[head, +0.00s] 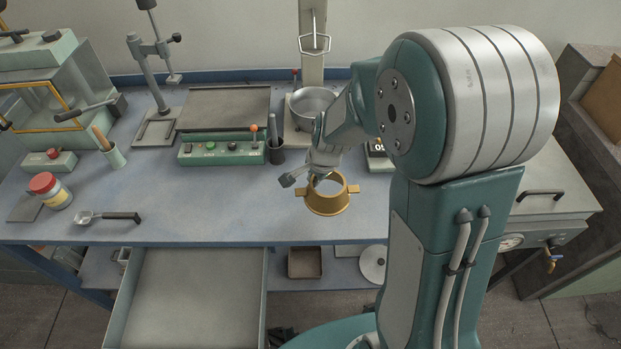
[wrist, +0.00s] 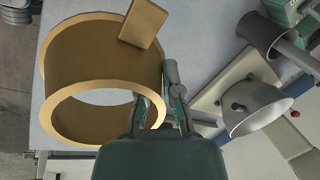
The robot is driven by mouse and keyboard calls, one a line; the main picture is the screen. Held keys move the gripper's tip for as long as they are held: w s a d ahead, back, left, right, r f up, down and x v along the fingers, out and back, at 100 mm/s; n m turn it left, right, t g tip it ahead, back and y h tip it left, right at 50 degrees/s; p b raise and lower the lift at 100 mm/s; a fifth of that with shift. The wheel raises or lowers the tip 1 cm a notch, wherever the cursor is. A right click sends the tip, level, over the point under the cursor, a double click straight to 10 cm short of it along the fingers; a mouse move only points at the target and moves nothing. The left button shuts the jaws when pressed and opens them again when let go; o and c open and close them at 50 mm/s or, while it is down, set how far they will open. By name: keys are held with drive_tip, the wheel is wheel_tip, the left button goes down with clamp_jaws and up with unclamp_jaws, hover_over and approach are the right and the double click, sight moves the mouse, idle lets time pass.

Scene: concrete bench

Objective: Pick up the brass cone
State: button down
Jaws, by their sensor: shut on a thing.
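The brass cone (head: 327,204) is a gold, open-ended tapered ring with small tabs at its sides. In the head view it is at the front edge of the blue bench, right of centre. My gripper (head: 308,177) is at its upper left rim. In the wrist view the cone (wrist: 104,58) fills the left side, and my gripper (wrist: 160,95) is shut on its wall, with one finger inside the ring and one outside. I cannot tell whether the cone touches the bench.
A metal bowl (head: 312,107) on a stand, a dark cup (head: 275,150) and a green control box (head: 222,149) stand behind the cone. An open drawer (head: 185,300) juts out below. The bench between ladle and cone is clear.

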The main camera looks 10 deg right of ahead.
drive_tip(key=s+r, duration=0.5)
drive_tip(key=s, duration=0.5)
drive_tip(key=shift+d, duration=0.25)
